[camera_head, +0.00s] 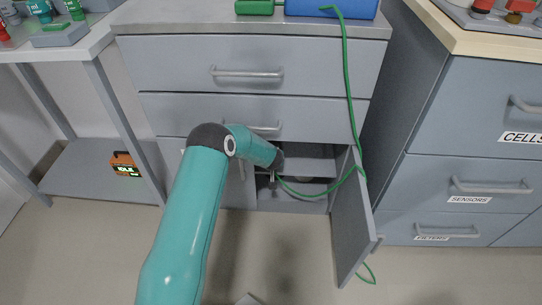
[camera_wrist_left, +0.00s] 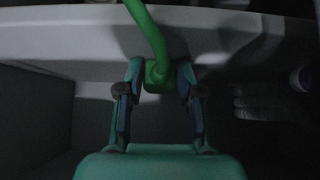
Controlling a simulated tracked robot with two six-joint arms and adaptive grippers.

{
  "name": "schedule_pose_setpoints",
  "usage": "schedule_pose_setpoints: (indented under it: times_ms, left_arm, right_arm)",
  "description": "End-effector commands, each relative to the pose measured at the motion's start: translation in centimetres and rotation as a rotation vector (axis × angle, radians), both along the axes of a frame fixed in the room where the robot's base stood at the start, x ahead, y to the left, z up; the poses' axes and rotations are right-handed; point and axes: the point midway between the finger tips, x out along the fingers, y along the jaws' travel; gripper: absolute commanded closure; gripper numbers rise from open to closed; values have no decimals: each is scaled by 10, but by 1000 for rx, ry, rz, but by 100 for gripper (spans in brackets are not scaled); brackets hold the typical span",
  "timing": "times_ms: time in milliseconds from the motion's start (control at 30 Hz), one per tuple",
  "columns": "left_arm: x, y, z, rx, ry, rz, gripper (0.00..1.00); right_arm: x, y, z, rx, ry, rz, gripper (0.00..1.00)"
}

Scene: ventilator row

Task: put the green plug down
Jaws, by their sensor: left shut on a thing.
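The green plug (camera_wrist_left: 158,75) is between the two fingers of my left gripper (camera_wrist_left: 158,82) in the left wrist view, with the green cable (camera_wrist_left: 148,30) rising from it. My left gripper is shut on it. In the head view my left gripper (camera_head: 276,172) reaches into the open lower compartment of the grey cabinet (camera_head: 250,65). The plug itself is too small to make out there. The green cable (camera_head: 349,85) runs from the blue case on top, down past the open door, and back to the gripper. My right gripper is not in view.
The open cabinet door (camera_head: 352,220) stands out at the right of the compartment. A shelf (camera_head: 308,167) crosses the dark inside. An orange-black box (camera_head: 124,164) sits on the left bench's lower shelf. The blue case (camera_head: 330,8) stands on top. Cable also lies on the floor.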

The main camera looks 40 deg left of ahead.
Motion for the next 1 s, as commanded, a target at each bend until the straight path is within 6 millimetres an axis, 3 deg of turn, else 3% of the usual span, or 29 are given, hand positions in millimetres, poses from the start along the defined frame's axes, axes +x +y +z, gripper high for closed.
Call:
schedule_pose_setpoints:
  times_ms: [200,233,367,767,1000]
  left_arm:
    - [0,0,-2,1,-2,0,100]
    - [0,0,-1,1,-1,0,59]
    - [0,0,-1,1,-1,0,39]
    - [0,0,3,0,0,0,39]
    - [-18,-10,25,1,-2,-1,39]
  right_arm:
    - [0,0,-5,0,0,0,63]
    - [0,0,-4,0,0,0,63]
    - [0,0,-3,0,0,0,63]
    - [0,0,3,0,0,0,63]
    - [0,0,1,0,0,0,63]
